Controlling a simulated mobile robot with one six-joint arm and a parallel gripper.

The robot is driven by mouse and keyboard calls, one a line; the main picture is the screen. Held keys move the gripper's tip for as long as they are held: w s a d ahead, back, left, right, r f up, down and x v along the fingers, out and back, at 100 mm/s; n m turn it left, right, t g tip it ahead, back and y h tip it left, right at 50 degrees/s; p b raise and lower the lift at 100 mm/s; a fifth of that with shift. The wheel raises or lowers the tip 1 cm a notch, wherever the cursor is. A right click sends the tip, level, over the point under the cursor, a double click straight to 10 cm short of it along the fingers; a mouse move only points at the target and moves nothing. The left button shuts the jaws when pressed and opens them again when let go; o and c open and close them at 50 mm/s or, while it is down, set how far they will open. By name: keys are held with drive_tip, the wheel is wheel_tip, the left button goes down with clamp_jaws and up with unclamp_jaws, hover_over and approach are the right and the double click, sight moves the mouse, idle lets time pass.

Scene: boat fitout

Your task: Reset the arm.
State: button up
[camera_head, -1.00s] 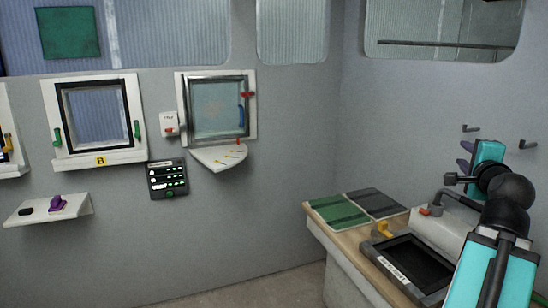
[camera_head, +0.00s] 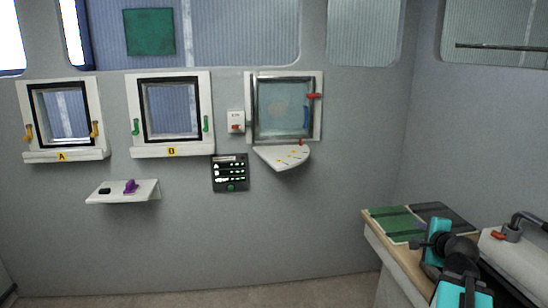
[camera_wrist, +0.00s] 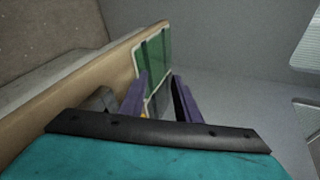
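My gripper (camera_wrist: 160,98) shows in the wrist view as two purple fingers with a gap between them. It is open, and I see nothing held in the gap. Past the fingertips is the green mat (camera_wrist: 155,55) on the wooden bench top (camera_wrist: 88,78).
The bench (camera_head: 393,256) at the right carries a green mat (camera_head: 392,222), a dark mat (camera_head: 440,215) and a white unit (camera_head: 520,262). Window frames A (camera_head: 62,152) and B (camera_head: 172,148), a shelf (camera_head: 140,196) and a corner shelf (camera_head: 282,158) are on the wall. Floor at left front is clear.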

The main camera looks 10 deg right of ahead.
drive_tip(key=w+a+f+n+g+y, duration=0.1)
drive_tip(key=a+f+n+g+y, duration=0.2)
drive_tip(key=a+f, duration=1.05)
drive_tip(key=a+f+n+g+y, duration=0.2)
drive_tip(key=a+f+n, duration=0.1)
drive_tip(key=a+f, duration=1.05)
drive_tip(key=s+a+f+n+g, duration=0.25)
drive_tip(key=s+a+f, duration=0.25)
drive_tip(key=s+f, duration=0.25)
drive_tip(key=s+a+f+n+g+y+p, duration=0.1)
drive_tip(key=s+a+f+n+g, duration=0.15)
drive_tip(key=s+a+f, duration=0.5)
drive_tip(key=s+a+f+n+g, duration=0.25)
drive_tip(key=s+f, duration=0.25)
drive_tip(key=f, duration=0.4)
drive_tip(key=s+d+f+n+g+h, duration=0.1)
drive_tip(key=s+n, duration=0.3)
drive_tip(key=s, duration=0.4)
drive_tip(key=s+d+f+n+g+h, duration=0.1)
drive_tip(key=s+f+n+g, duration=0.3)
drive_tip(key=s, duration=0.4)
drive_tip(key=shift+d+n, duration=0.2)
drive_tip(key=shift+n, duration=0.35)
